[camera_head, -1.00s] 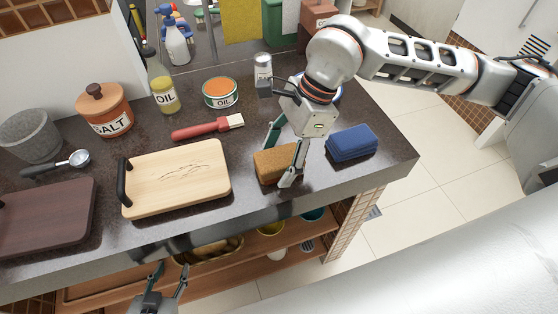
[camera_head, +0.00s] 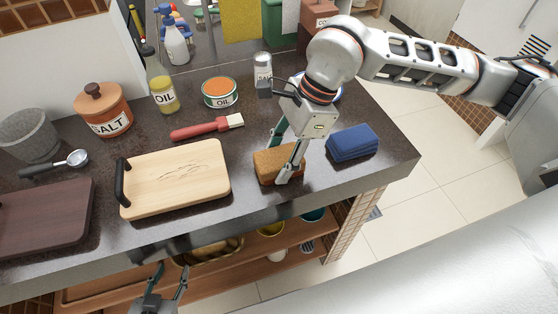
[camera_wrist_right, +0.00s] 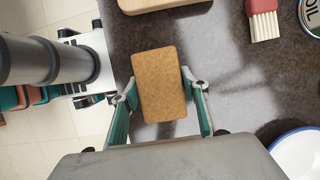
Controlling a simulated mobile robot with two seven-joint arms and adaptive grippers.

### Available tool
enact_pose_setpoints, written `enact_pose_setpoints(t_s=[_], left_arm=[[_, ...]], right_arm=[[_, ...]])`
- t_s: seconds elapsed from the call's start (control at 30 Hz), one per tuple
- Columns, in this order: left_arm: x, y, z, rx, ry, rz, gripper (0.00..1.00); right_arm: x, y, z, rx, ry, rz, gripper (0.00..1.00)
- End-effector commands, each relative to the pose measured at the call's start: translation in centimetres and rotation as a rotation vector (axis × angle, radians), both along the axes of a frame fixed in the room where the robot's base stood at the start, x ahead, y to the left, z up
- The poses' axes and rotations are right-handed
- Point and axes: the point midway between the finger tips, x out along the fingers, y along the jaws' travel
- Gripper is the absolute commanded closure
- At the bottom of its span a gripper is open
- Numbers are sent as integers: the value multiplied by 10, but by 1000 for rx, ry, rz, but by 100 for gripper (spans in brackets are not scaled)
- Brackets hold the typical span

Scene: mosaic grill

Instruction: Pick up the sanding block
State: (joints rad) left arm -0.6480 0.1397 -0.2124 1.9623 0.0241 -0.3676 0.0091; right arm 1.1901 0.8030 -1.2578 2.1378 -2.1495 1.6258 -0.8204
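The sanding block, a brown rectangular block (camera_head: 267,165), lies on the dark counter near its front edge. It also shows in the right wrist view (camera_wrist_right: 160,88). My right gripper (camera_head: 276,161) reaches down over the block with one finger on each side. In the right wrist view its fingertips (camera_wrist_right: 159,84) sit against the block's two long sides. The block still rests on the counter. My left gripper (camera_head: 171,270) is low in front of the counter, its fingers apart and empty.
A folded blue cloth (camera_head: 351,142) lies right of the block. A light cutting board (camera_head: 178,178) is to the left, with a red brush (camera_head: 200,129) behind it. A salt shaker (camera_head: 263,68) and an oil tin (camera_head: 220,92) stand farther back.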

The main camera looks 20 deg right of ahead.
Motion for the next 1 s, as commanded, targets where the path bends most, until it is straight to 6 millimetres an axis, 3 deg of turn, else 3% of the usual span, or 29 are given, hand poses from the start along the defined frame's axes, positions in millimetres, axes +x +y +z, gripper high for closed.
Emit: enact_pose_setpoints(t_s=[0.37, 0.6, 0.77, 1.0], left_arm=[[0, 0, 0, 0, 1, 0, 60], [2, 0, 11, 1, -3, -1, 60], [1, 0, 7, 0, -4, 0, 60], [1, 0, 4, 0, -1, -1, 60]], right_arm=[[0, 0, 0, 0, 1, 0, 77], [0, 0, 8, 0, 0, 0, 77], [1, 0, 36, 1, -6, 1, 77], [2, 0, 104, 0, -7, -1, 77]])
